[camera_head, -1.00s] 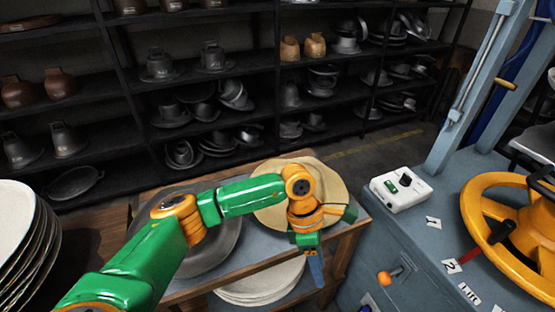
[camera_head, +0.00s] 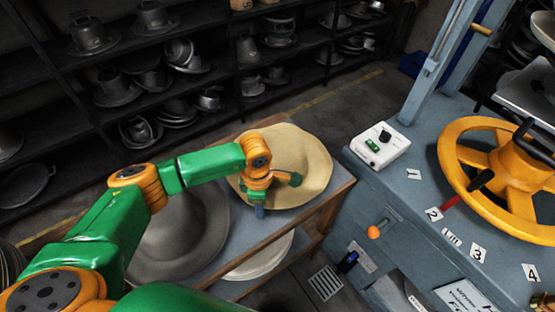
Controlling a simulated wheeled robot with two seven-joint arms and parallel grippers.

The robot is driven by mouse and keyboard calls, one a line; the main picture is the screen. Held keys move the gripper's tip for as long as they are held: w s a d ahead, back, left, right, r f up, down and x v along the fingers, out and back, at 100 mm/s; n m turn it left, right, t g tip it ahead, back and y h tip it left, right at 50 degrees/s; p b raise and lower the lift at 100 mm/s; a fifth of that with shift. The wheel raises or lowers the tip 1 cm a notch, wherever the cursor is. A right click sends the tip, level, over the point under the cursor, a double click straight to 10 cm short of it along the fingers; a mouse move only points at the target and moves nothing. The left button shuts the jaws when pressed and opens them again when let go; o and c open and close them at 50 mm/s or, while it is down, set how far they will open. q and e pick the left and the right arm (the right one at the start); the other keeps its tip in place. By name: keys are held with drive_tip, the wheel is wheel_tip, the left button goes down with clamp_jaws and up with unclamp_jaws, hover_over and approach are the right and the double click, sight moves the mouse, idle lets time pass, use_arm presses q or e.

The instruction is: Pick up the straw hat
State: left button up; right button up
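The pale straw hat (camera_head: 307,163) lies on the small wooden-framed table in the middle of the head view, its wide wavy brim showing. My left arm reaches in from the left, and its wrist covers the hat's left part. My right gripper is out of view.
A grey felt hat (camera_head: 182,238) lies left of the straw hat, partly behind my arm. Pale hats (camera_head: 262,262) sit on the lower shelf. The blue press bench (camera_head: 400,200) with a white control box (camera_head: 380,146) and yellow wheel (camera_head: 475,135) stands right. Shelves of metal moulds stand behind.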

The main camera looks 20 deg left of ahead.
use_arm(q)
drive_tip(key=shift+d+r, duration=0.1)
drive_tip(key=shift+d, duration=0.05)
clamp_jaws()
idle(1.1)
